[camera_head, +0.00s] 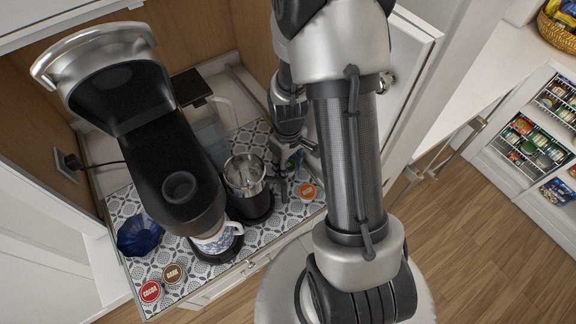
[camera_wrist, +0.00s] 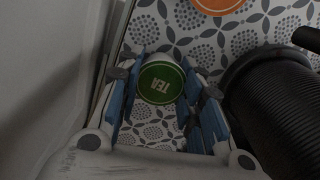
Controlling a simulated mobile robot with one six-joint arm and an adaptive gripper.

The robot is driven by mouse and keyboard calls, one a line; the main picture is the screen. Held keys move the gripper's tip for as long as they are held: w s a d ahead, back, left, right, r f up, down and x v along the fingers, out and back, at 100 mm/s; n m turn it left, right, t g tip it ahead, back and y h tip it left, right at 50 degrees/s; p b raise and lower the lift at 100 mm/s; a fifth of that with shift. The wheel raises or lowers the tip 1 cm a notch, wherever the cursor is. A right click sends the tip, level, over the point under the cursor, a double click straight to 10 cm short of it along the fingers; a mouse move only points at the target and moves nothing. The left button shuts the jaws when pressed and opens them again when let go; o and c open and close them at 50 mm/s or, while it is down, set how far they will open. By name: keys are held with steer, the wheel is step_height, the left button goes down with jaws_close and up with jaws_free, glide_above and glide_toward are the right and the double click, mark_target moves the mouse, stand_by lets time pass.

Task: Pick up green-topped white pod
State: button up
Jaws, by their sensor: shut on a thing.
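The green-topped white pod (camera_wrist: 161,83), with "TEA" on its lid, shows in the wrist view between the two blue-padded fingers of my gripper (camera_wrist: 165,68). My gripper is shut on the pod, whose lid faces the camera. In the head view, my gripper (camera_head: 297,150) is low at the right rear of the patterned mat (camera_head: 270,222). There only a small bit of the pod's green (camera_head: 293,161) shows, and my arm and fingers hide most of it. I cannot tell whether the pod touches the mat.
An orange-topped pod (camera_head: 307,191) is close to my gripper, and a black frother with a metal cup (camera_head: 246,176) stands to its left. The coffee machine (camera_head: 160,150) holds a patterned mug (camera_head: 217,240). Red (camera_head: 150,291) and brown (camera_head: 174,273) pods lie at front left. A cabinet wall is close right.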

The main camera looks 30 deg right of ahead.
step_height(320, 180, up, 20)
steer(key=p, duration=0.4)
